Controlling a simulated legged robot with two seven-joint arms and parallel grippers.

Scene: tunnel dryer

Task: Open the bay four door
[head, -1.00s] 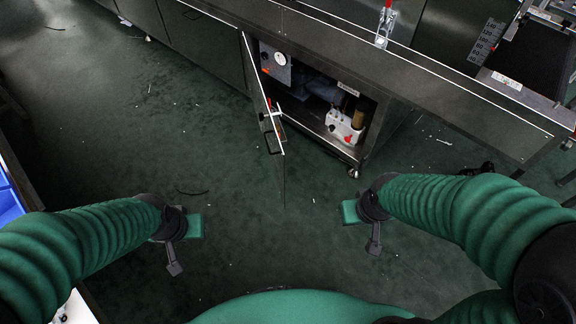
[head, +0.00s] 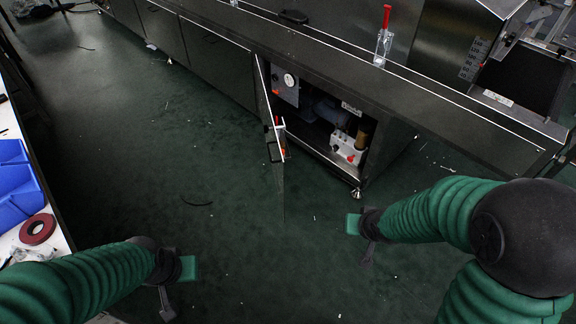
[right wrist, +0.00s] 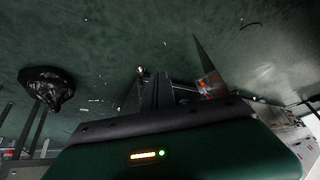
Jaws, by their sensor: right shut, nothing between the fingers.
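In the head view a dark cabinet door (head: 268,130) stands swung out from the long dark machine, edge towards me, with a latch and a black handle on it. Which bay number it bears cannot be read. The open compartment (head: 322,112) behind it shows a gauge, a grey motor and a white unit with a red part. My left gripper (head: 167,302) hangs over the floor at lower left, clear of the door; its jaw opening is not clear. My right gripper (head: 367,258) is shut and empty, right of the door and apart from it. Its fingers also show in the right wrist view (right wrist: 156,88).
A bench with blue bins (head: 18,185) and a dark red ring (head: 38,229) stands at the left. A red-handled clamp (head: 384,40) sits on the machine's top ledge. The right wrist view shows a black crumpled bundle (right wrist: 47,87). The green floor (head: 240,245) before the door is mostly clear.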

